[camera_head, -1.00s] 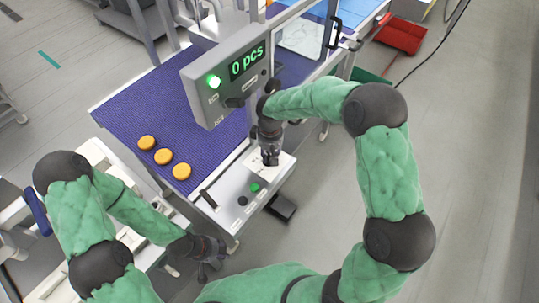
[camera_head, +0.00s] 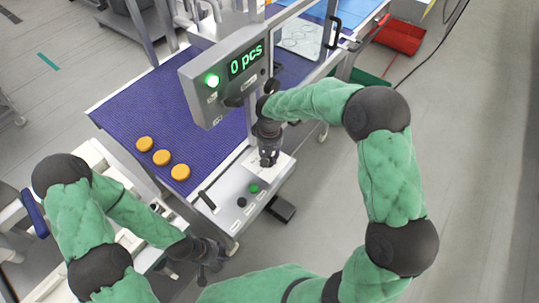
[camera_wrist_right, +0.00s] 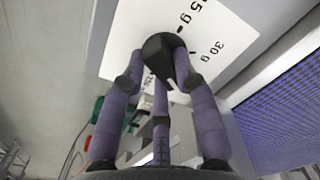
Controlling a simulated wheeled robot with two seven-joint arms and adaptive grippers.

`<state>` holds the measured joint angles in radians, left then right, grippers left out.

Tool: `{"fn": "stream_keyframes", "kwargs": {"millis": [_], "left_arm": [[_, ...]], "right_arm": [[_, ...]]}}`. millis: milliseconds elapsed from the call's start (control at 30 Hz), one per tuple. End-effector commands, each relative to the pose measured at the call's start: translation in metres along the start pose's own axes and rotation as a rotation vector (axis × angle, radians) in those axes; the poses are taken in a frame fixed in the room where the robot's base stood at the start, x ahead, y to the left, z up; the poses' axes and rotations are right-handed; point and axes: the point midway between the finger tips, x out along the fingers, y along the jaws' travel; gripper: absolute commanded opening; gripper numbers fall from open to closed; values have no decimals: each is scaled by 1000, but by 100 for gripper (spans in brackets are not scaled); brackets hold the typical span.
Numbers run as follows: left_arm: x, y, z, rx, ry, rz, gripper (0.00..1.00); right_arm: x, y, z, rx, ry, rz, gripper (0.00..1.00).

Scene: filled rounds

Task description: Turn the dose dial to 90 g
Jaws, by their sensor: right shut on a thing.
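The dose dial is a black knob (camera_wrist_right: 163,48) on a white scale plate (camera_wrist_right: 128,42) in the right wrist view. Printed marks "15 g" and "30 g" show beyond it; other marks are partly hidden by my fingers. I cannot read clearly which mark the knob points at. My right gripper (camera_wrist_right: 165,75) is shut on the knob, its fingers around it. In the head view my right gripper (camera_head: 268,158) is over the white plate (camera_head: 286,164) and hides the dial. My left gripper (camera_head: 208,262) hangs at the lower left, away from the dial; its fingers are unclear.
A grey display box (camera_head: 222,85) reads "0 pcs" with a green lamp lit. Several orange rounds (camera_head: 162,157) lie on the blue belt (camera_head: 140,110). A green button (camera_head: 254,188), a black button (camera_head: 242,202) and a lever (camera_head: 207,199) are near the dial.

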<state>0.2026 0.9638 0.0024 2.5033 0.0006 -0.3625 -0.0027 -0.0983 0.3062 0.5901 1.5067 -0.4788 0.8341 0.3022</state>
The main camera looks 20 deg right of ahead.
Motion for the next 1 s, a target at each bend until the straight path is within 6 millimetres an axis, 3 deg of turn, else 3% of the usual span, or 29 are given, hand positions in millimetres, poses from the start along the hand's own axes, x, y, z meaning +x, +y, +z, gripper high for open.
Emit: {"fn": "stream_keyframes", "kwargs": {"millis": [67,100,200,633,1000], "left_arm": [[0,0,0,0,0,0,40],[0,0,0,0,0,0,40],[0,0,0,0,0,0,40],[0,0,0,0,0,0,40],[0,0,0,0,0,0,40]], "right_arm": [[0,0,0,0,1,0,0],[0,0,0,0,1,0,33],[0,0,0,0,1,0,54],[-8,0,-1,0,4,0,54],[-75,0,-1,0,5,0,54]]}}
